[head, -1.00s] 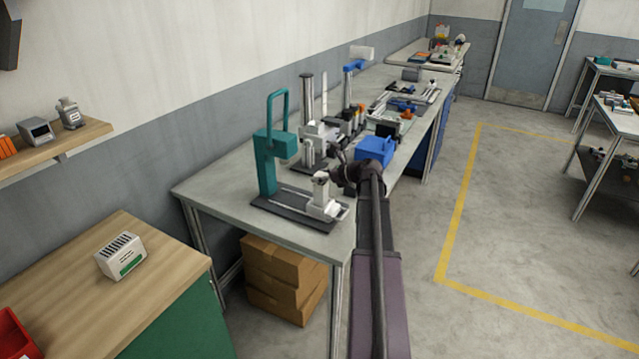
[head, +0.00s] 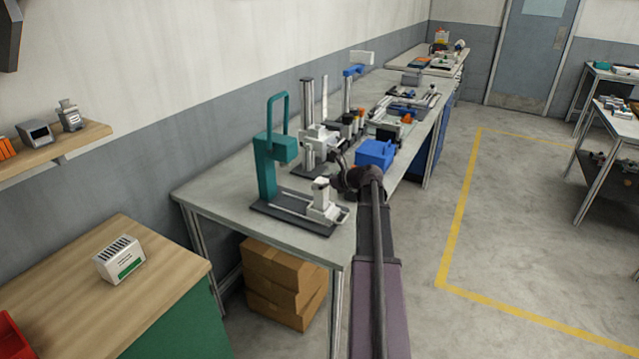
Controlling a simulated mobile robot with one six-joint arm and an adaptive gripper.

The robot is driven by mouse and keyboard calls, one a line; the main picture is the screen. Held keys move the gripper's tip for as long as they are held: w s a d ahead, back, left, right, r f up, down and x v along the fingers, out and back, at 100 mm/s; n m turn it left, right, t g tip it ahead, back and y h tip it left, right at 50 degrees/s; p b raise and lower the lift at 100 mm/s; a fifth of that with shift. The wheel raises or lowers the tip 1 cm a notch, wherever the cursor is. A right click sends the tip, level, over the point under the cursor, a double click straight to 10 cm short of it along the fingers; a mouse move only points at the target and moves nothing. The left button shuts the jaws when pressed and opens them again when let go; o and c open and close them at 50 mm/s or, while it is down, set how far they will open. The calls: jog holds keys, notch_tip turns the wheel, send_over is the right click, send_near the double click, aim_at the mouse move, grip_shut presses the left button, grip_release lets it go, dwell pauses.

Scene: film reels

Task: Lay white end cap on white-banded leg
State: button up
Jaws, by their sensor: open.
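My gripper (head: 338,163) is small and dark in the head view, at the end of my arm above the near workbench. It is open, just right of a white-and-grey fixture and behind a white block. The white block (head: 321,196) stands on the dark base of a teal press (head: 266,165). I cannot make out the white end cap or the white-banded leg at this size. A thin white upright strip (head: 325,98) shows beside a grey post (head: 307,115). My arm hides part of the bench's right edge.
A blue box (head: 375,153) stands on the workbench (head: 225,192) right of my gripper. More fixtures and small parts crowd the bench behind it. Cardboard boxes (head: 283,285) are under the bench. The floor (head: 520,230) to the right is clear.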

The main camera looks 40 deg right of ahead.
jog(key=shift+r, duration=0.2)
jog(key=shift+r+p, duration=0.2)
jog(key=shift+p, duration=0.2)
jog(key=p+v, duration=0.4)
jog(key=v, duration=0.8)
jog(key=shift+w+f, duration=0.1)
jog(key=shift+f, duration=0.05)
dwell(0.4)
jog(key=w+a+f+n+g, duration=0.1)
jog(key=a+f+n+g, duration=0.3)
jog(key=a, duration=0.5)
jog(key=w+a+f+n+g, duration=0.1)
jog(key=a+n, duration=0.5)
jog(key=a, duration=0.3)
jog(key=w+a+f+n+g, duration=0.1)
jog(key=a+f+n+g, duration=0.3)
jog(key=a, duration=0.5)
jog(key=s+a+n+g+h, duration=0.1)
jog(key=s+a+n, duration=0.2)
jog(key=a+n, duration=0.3)
jog(key=s+a+f+n+g+h, duration=0.1)
jog(key=s+a+n+h, duration=0.1)
jog(key=a+n, duration=0.3)
jog(key=s+a+f+n+g+h, duration=0.1)
jog(key=s+a+n, duration=0.3)
jog(key=a, duration=0.5)
jog(key=shift+s+a+f+n+g+h, duration=0.25)
jog(key=shift+s+a+n+h, duration=0.2)
jog(key=shift+n, duration=0.85)
